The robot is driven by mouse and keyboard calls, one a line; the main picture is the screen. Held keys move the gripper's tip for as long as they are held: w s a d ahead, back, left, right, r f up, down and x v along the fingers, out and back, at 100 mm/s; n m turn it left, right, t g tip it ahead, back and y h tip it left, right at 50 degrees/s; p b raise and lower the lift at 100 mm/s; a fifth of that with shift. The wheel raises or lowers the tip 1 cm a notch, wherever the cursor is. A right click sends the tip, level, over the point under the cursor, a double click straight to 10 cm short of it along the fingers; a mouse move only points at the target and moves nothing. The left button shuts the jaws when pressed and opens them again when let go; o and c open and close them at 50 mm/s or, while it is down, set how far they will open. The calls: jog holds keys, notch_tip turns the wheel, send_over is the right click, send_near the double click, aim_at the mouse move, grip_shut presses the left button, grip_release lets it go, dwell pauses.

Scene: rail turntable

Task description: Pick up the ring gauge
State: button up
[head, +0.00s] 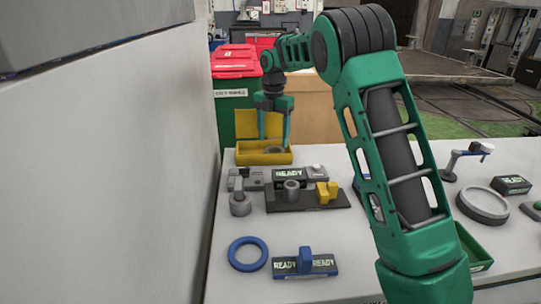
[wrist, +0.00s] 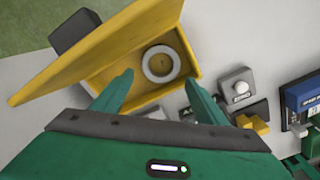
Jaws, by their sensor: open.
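A pale grey ring, which looks like the ring gauge (wrist: 146,66), lies flat in an open yellow case (wrist: 121,98) with its lid tilted up. In the wrist view the fingertips of my gripper (wrist: 158,82) are on either side of and just below the ring. I cannot tell the exact height above it.
A dark plate (head: 330,205) with a grey cylinder and a yellow block stands in front of the case. A blue ring (head: 235,244) and a blue block with READY displays (head: 305,262) are nearer. A large grey ring (head: 484,216) is at right. A wall runs along the left.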

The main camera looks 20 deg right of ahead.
aim_at(274, 147)
jog(key=shift+w+d+f, duration=0.15)
jog(key=shift+w+f, duration=0.05)
jog(key=shift+f, duration=1.15)
jog(key=shift+w+d+f, duration=0.15)
jog(key=shift+f, duration=1.15)
jog(key=shift+c, duration=0.7)
jog(key=c, duration=0.8)
